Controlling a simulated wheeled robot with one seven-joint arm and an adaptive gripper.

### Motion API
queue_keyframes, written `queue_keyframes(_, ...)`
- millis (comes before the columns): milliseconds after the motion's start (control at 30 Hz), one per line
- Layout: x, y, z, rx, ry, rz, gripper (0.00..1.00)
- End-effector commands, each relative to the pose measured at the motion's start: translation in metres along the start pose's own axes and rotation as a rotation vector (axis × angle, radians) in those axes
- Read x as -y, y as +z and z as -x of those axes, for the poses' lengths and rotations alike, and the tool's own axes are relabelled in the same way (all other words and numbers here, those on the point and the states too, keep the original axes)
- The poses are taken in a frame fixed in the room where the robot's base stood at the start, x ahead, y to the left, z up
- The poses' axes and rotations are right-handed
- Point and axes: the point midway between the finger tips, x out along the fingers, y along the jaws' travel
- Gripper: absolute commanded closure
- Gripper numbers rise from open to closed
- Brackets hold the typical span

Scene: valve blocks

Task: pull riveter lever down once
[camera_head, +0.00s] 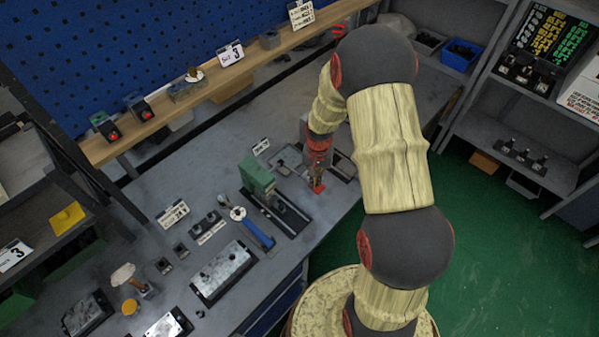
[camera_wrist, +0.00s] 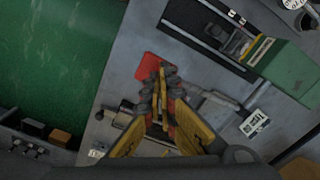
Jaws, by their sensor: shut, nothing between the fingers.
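My gripper (camera_head: 317,182) is over the right part of the grey workbench, at the end of my bent arm. In the wrist view my gripper (camera_wrist: 162,72) has its yellow-and-black fingers closed together, with nothing seen held. A flat red piece (camera_wrist: 147,67) shows right by the fingertips; it may be the end of the riveter lever, but contact cannot be told. The riveter body is mostly hidden by my arm and fingers, and I cannot make it out surely. A green machine (camera_head: 256,176) on a dark rail stands left of my gripper; it also shows in the wrist view (camera_wrist: 287,68).
The workbench (camera_head: 340,205) has bare room right of my gripper. A blue-handled tool (camera_head: 258,235) and a grey block (camera_head: 223,272) lie at left. A wooden shelf (camera_head: 205,85) runs along the back. A grey rack (camera_head: 470,115) stands at right, beyond green floor (camera_head: 490,240).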

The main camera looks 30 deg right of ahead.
Motion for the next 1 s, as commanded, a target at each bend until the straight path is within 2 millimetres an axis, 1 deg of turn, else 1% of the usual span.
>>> queue_keyframes(33, 0.000, 0.000, -0.006, 0.000, 0.000, 0.000, 1.00)
queue_keyframes(1000, 0.000, 0.000, -0.067, 0.001, 0.000, 0.000, 1.00)
